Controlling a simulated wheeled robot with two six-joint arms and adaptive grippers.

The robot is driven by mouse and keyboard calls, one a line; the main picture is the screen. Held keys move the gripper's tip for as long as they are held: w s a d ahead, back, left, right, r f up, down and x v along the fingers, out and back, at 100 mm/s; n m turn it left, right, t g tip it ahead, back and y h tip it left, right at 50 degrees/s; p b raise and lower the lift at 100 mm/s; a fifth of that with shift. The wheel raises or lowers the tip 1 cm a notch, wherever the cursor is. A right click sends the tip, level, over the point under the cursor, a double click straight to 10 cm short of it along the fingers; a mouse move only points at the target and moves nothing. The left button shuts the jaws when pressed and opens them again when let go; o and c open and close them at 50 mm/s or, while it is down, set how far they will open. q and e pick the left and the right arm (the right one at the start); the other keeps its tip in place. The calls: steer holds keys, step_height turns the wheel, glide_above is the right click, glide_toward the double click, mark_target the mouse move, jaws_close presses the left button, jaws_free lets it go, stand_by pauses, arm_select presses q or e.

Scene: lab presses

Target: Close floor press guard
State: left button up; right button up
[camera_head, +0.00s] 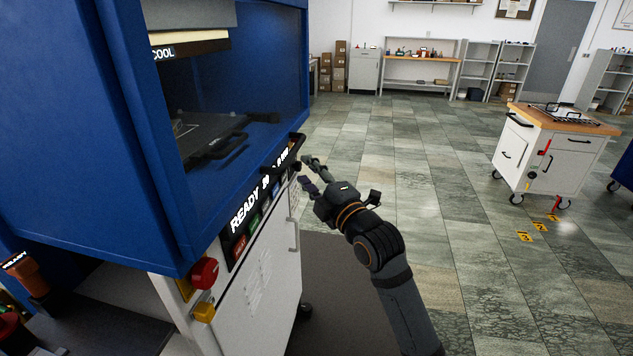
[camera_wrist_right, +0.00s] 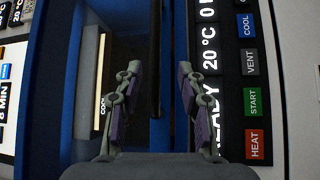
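The floor press (camera_head: 100,120) is a large blue housing at left in the head view, and its front opening shows a dark platen inside. A dark bar handle (camera_head: 287,152) runs along the lower front edge of the opening, just above the READY panel (camera_head: 262,190); I take it as the guard's handle. The guard panel itself is not clear. My right gripper (camera_head: 308,175) is open beside the bar's right end. In the right wrist view the bar (camera_wrist_right: 155,60) lies between the spread fingers, with gaps showing on both sides. My left gripper is not in view.
A red emergency stop (camera_head: 204,272) sticks out at the panel's lower corner. A white door with a handle (camera_head: 293,233) is below the panel. A wheeled cart (camera_head: 545,160) stands at right. Shelves line the back wall.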

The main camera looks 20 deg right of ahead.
steer(key=shift+v, duration=2.15)
